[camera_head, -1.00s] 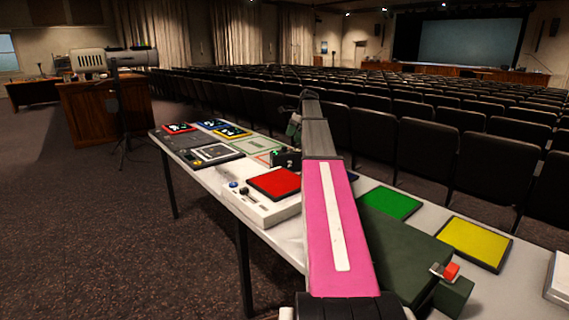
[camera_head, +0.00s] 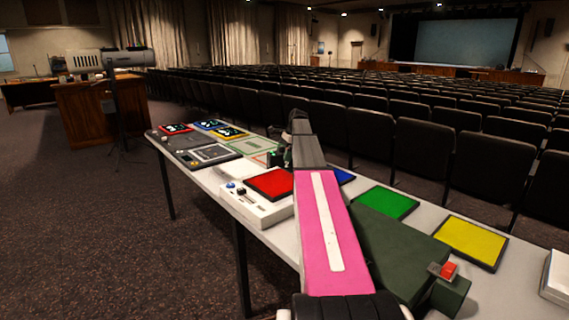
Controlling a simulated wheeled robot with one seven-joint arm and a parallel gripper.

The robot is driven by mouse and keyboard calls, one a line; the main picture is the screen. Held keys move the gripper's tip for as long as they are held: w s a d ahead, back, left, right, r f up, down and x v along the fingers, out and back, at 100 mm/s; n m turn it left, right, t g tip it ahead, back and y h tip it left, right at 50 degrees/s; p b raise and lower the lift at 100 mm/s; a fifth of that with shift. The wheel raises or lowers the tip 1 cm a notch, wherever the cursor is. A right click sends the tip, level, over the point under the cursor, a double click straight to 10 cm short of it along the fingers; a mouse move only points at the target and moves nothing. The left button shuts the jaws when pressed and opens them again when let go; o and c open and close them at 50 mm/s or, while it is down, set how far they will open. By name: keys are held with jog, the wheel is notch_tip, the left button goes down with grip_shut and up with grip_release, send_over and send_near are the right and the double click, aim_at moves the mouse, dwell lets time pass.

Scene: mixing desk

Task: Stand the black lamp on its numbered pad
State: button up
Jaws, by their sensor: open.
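A small black object (camera_head: 273,159), which may be the black lamp, stands on the table beside the far end of my arm. It is small and partly covered, so its shape is unclear. My gripper (camera_head: 285,155) is open, close to this object and mostly hidden by my arm; I cannot tell whether they touch. Pads with white markings lie at the table's far end: a red one (camera_head: 175,128), a blue one (camera_head: 209,124) and a yellow one (camera_head: 231,132). The markings are too small to read.
A white console with a red pad (camera_head: 268,183) sits left of my arm. Green (camera_head: 385,202) and yellow (camera_head: 470,240) pads lie to the right. Grey devices (camera_head: 207,156) stand on the far left of the white table (camera_head: 262,228). Rows of seats line its back.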

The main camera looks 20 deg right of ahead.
jog(key=c, duration=1.5)
jog(key=shift+c, duration=1.4)
jog(key=shift+r, duration=0.15)
